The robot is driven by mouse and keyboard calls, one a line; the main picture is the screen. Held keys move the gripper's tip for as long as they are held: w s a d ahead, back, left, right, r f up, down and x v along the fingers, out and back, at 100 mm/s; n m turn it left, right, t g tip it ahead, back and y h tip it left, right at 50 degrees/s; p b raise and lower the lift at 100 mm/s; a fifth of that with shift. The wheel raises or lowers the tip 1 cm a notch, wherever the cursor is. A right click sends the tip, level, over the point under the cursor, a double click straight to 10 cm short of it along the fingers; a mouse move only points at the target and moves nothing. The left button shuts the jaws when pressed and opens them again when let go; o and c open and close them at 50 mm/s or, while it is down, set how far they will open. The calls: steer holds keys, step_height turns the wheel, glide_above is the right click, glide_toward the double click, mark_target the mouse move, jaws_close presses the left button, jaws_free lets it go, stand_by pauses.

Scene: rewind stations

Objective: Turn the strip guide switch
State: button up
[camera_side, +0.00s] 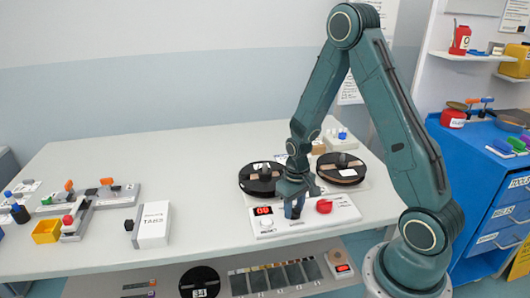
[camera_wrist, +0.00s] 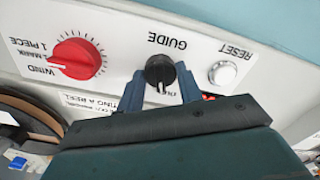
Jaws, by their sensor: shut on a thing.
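The strip guide switch is a black knob (camera_wrist: 159,71) under the word GUIDE on a white panel (camera_wrist: 110,25) in the wrist view. My gripper (camera_wrist: 160,92) has its two blue fingers on either side of the knob and is shut on it. A white pointer line on the knob points toward my gripper. In the side view my gripper (camera_side: 293,208) reaches down onto the white control panel (camera_side: 343,212), and it hides the knob there.
A red WIND knob (camera_wrist: 76,58) and a silver RESET button (camera_wrist: 222,73) flank the switch. Two dark reels (camera_side: 261,178) (camera_side: 341,168) stand behind the panel. A white TABS box (camera_side: 153,225) stands on the table to the left, with free table between.

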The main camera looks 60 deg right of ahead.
mark_target(294, 209)
steer(key=shift+n, duration=1.2)
steer(key=o, duration=1)
steer(key=shift+r, duration=0.1)
steer(key=shift+r, duration=6.8)
